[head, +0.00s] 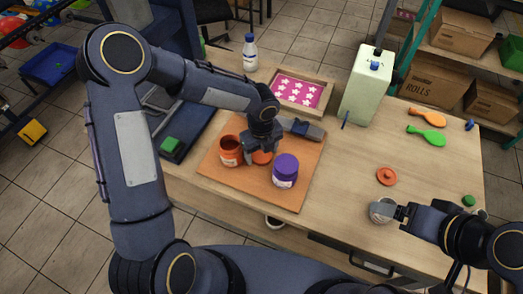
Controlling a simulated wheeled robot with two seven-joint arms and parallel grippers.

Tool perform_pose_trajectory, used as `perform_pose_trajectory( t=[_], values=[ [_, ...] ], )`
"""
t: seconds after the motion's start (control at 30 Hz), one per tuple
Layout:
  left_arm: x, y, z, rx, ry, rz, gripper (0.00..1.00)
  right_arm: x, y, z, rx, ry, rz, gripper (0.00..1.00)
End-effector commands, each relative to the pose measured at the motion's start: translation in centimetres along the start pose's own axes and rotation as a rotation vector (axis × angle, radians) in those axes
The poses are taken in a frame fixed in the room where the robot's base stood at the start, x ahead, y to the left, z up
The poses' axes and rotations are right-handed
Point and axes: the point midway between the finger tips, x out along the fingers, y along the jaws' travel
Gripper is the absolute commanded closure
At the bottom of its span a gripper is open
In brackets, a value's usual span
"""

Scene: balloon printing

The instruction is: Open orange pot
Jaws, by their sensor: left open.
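The orange pot (231,152) stands upright at the left of the brown board, with a dark orange top that looks uncovered. A flat orange lid-like piece (262,157) lies on the board just right of the pot, partly hidden by my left gripper. My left gripper (259,148) is open and points down over this piece, between the orange pot and a purple-lidded pot (285,171). My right gripper (393,211) is at the lower right, beside a small round pale container (380,210). Whether its fingers grip the container is unclear.
The brown board (290,206) lies on a wooden table (345,185). A small orange disc (386,176) lies right of the board. The table's middle right is mostly clear.

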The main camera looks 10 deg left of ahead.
Motion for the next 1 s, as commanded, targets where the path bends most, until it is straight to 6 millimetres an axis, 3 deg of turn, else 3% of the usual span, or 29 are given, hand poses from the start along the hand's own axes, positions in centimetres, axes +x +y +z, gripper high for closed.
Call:
perform_pose_trajectory(
  t=[0.17,0.6,1.0],
  values=[
    [-1.8,-0.1,0.1,-0.001,-0.003,-0.004,0.32,-0.3,-0.1,-0.1,0.000,0.000,0.000,0.16],
    [-10.6,-0.1,0.1,-0.001,-0.003,-0.003,0.32,-0.5,-0.2,-0.3,0.000,0.000,0.000,0.16],
    [-12.8,0.5,0.1,-0.036,-0.005,-0.004,0.32,-0.6,-0.3,-0.3,0.000,0.000,0.000,0.16]
  ],
)
